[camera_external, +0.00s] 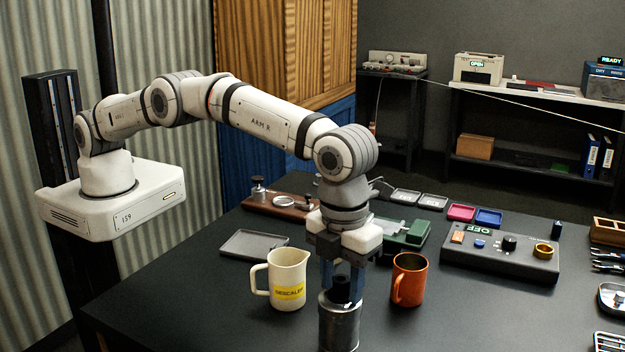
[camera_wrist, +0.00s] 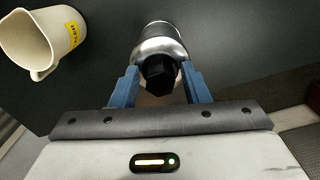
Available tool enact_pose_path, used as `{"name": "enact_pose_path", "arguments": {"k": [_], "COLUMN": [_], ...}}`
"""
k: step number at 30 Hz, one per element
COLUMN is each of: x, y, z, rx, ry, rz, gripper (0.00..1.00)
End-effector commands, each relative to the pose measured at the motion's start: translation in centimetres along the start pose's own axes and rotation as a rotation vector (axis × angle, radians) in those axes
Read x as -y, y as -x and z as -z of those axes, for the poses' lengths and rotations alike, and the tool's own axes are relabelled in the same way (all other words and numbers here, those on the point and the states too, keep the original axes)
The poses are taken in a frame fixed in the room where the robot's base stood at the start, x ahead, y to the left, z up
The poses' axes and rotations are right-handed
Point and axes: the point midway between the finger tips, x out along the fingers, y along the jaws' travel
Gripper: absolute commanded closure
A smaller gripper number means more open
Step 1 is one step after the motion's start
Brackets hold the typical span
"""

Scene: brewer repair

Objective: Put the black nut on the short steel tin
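A steel tin (camera_external: 339,328) stands upright near the front of the black table; in the wrist view its shiny body (camera_wrist: 158,46) shows behind the nut. The black nut (camera_external: 341,289) is at the top of the tin, directly under my gripper; in the wrist view it is a dark hexagonal shape (camera_wrist: 159,74). My gripper (camera_external: 342,284) points straight down, with one blue finger on each side of the nut, also seen in the wrist view (camera_wrist: 160,76). Whether the fingers press on the nut or stand slightly apart is unclear. The nut's contact with the tin is partly hidden.
A cream jug (camera_external: 287,283) with a yellow label stands close left of the tin. An orange mug (camera_external: 408,281) stands close right. A grey tray (camera_external: 254,245) and a control box (camera_external: 500,258) lie farther back. The table's front left is clear.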

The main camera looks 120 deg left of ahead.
Motion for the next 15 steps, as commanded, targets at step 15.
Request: {"name": "enact_pose_path", "arguments": {"k": [15], "x": [0.02], "y": [0.52], "z": [0.0], "rx": [0.0], "ry": [0.0], "rz": [0.001], "gripper": [0.41]}}
